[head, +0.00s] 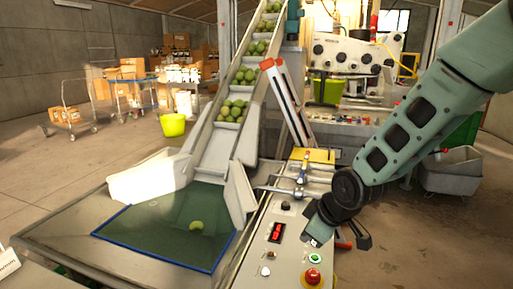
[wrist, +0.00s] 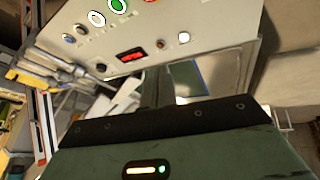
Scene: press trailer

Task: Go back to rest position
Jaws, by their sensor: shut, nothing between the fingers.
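My arm comes in from the upper right of the head view and bends down at a dark round joint. My gripper (head: 320,233) hangs at its end, just above the right side of the control panel (head: 255,247). It is shut with nothing held. In the wrist view, my green gripper housing with its black edge fills the lower part, and the fingertips are hard to make out. The panel (wrist: 215,15) shows above it, upside down, with its red display (wrist: 132,55) and a green button (wrist: 118,5). I cannot tell whether the gripper touches the panel.
A red mushroom button (head: 313,276) and a green button (head: 314,258) sit below the gripper. A conveyor (head: 221,145) carrying green fruit slopes down to a blue-edged green basin (head: 160,235) at left. A grey bin (head: 455,172) stands at right. Open floor lies far left.

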